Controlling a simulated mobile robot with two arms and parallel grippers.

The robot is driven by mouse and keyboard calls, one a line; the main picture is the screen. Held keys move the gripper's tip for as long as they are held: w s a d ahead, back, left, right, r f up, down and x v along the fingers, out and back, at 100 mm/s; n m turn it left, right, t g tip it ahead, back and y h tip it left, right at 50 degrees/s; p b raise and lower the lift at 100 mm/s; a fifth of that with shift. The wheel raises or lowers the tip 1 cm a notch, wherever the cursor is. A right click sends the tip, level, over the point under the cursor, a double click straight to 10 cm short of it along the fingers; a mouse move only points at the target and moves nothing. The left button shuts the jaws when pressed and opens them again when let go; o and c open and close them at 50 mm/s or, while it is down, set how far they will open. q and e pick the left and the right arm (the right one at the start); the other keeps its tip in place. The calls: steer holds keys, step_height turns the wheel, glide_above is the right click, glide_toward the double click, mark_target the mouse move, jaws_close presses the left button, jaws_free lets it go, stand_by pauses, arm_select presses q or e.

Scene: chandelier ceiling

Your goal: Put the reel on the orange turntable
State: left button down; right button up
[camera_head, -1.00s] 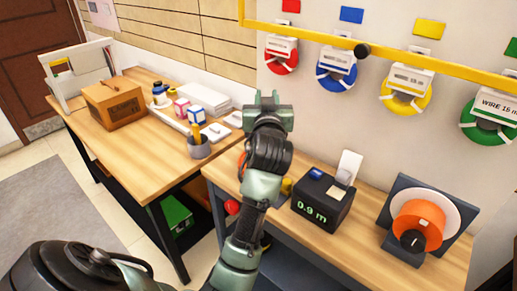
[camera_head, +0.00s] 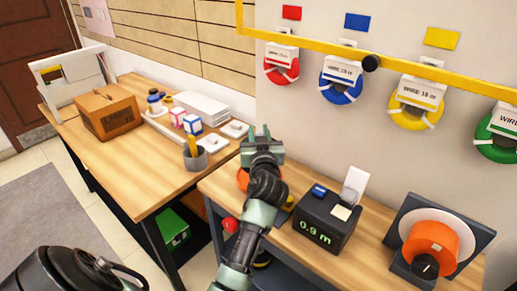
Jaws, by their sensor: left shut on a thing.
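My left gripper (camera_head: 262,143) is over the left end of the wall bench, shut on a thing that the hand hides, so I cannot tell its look. An orange round piece (camera_head: 242,180), perhaps the orange turntable, shows partly behind my wrist on the bench. Whether the held thing touches it is hidden. Reels hang on the wall under a yellow rail: red (camera_head: 281,69), blue (camera_head: 340,88), yellow (camera_head: 414,108) and green (camera_head: 497,139), with white labels. An orange drum with a white disc (camera_head: 430,246) stands at the bench's right. My right gripper is not in view.
A black box reading 0.9 m (camera_head: 315,232) stands right of my arm. The left desk (camera_head: 140,180) holds a brown box (camera_head: 107,112), a pencil cup (camera_head: 195,158) and small boxes. The bench between black box and orange drum is mostly clear.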

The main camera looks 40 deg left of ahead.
arm_select(q)
steer(key=shift+f+b, duration=0.3)
steer(key=shift+f, duration=2.45)
steer(key=shift+f+b, duration=0.15)
steer(key=shift+b, duration=0.15)
steer(key=c, duration=1.1)
jaws_free()
steer(key=shift+c, duration=0.2)
